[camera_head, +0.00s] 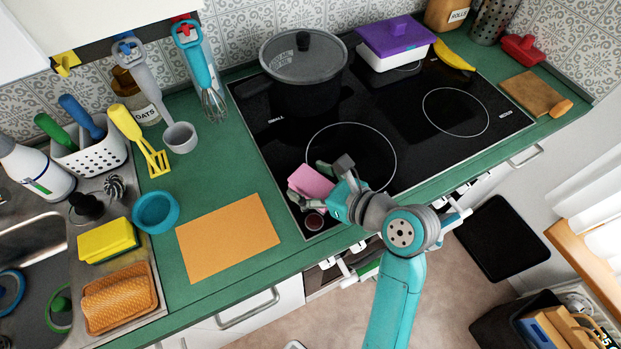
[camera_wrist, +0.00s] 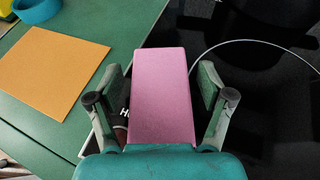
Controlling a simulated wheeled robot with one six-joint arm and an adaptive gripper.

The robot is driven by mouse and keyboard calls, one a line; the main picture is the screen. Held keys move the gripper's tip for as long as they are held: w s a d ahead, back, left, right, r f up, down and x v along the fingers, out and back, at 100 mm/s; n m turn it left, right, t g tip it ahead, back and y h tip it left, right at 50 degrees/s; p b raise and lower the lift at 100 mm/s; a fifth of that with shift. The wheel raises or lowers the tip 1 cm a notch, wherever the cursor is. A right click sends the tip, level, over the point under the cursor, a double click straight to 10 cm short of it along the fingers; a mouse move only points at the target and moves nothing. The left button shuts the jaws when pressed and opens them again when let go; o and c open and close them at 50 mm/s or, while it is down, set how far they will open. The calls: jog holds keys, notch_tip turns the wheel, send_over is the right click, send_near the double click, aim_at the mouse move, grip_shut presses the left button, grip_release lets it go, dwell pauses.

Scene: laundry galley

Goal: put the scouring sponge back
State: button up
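A pink block (camera_head: 310,184), possibly the scouring sponge, is at the front left corner of the black cooktop. It also shows in the wrist view (camera_wrist: 162,95), between my gripper's (camera_wrist: 160,88) two fingers. The fingers are spread with a visible gap on each side of it. My gripper (camera_head: 334,184) reaches over the cooktop's front edge in the head view. Whether the block rests on the cooktop is hard to tell. A yellow sponge with a dark green layer (camera_head: 108,240) lies by the sink, far left of my gripper.
An orange mat (camera_head: 228,238) lies bare on the green counter (camera_head: 217,180). A teal bowl (camera_head: 156,212) and an orange textured piece in a tray (camera_head: 120,298) are farther left. A lidded pot (camera_head: 303,75) stands behind.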

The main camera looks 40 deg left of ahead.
jog(key=shift+r, duration=0.2)
jog(key=v, duration=1.2)
dwell(0.4)
